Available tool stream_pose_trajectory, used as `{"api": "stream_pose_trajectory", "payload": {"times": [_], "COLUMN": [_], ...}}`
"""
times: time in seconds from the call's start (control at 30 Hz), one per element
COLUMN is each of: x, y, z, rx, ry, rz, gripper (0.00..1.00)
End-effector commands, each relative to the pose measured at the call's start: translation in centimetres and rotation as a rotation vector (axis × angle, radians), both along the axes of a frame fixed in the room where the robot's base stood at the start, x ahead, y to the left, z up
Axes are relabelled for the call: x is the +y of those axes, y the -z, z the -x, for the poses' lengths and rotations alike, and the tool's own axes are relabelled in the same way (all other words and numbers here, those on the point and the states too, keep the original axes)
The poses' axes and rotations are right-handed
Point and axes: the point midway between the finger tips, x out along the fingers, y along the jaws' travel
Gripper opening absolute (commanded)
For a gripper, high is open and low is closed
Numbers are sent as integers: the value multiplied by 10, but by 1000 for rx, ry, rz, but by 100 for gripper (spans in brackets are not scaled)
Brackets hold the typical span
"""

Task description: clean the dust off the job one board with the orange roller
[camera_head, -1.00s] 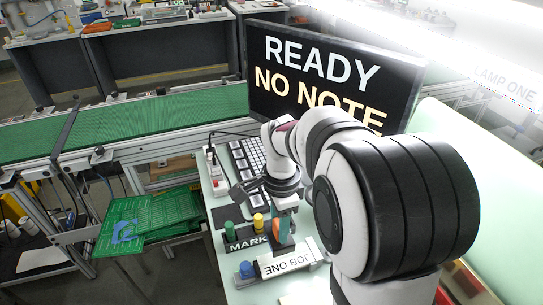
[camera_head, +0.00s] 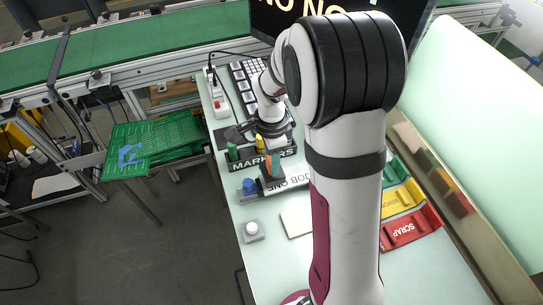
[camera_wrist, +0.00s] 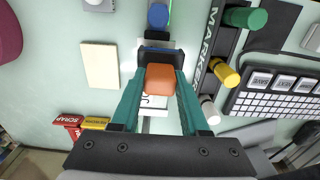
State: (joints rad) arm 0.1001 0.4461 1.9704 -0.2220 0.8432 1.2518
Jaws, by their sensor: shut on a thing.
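My gripper (camera_head: 271,170) is shut on the orange roller (camera_wrist: 160,78), whose orange part sits between the two teal fingers in the wrist view. A dark block (camera_head: 272,184) shows just below the fingers; I cannot tell if it is the roller's head. The roller is above the pale plate lettered JOB ONE (camera_head: 294,182), partly hiding it. A blue knob (camera_head: 248,185) stands at the plate's left end and also shows in the wrist view (camera_wrist: 158,15). Whether the roller touches the plate, and any dust, I cannot tell.
The black MARKERS rack (camera_head: 262,160) with green, yellow and white markers stands just behind. A keypad (camera_head: 245,85) lies beyond it. A cream pad (camera_head: 297,221), a white-knobbed grey box (camera_head: 252,231) and yellow and red SCRAP bins (camera_head: 412,229) are nearby. Green boards (camera_head: 150,145) lie left.

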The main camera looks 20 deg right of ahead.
Motion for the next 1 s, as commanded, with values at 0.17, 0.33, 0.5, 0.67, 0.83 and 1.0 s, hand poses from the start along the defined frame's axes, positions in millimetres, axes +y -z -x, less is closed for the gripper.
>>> {"api": "stream_pose_trajectory", "payload": {"times": [0.17, 0.33, 0.5, 0.67, 0.83, 1.0], "x": [0, 0, 0, 0, 0, 0], "y": [0, 0, 1, 4, 6, 9], "z": [0, 0, 0, 0, 0, 0], "rx": [0, 0, 0, 0, 0, 0], "ry": [0, 0, 0, 1, 1, 0], "rz": [0, 0, 0, 0, 0, 0], "gripper": [0, 0, 0, 0, 0, 0]}}
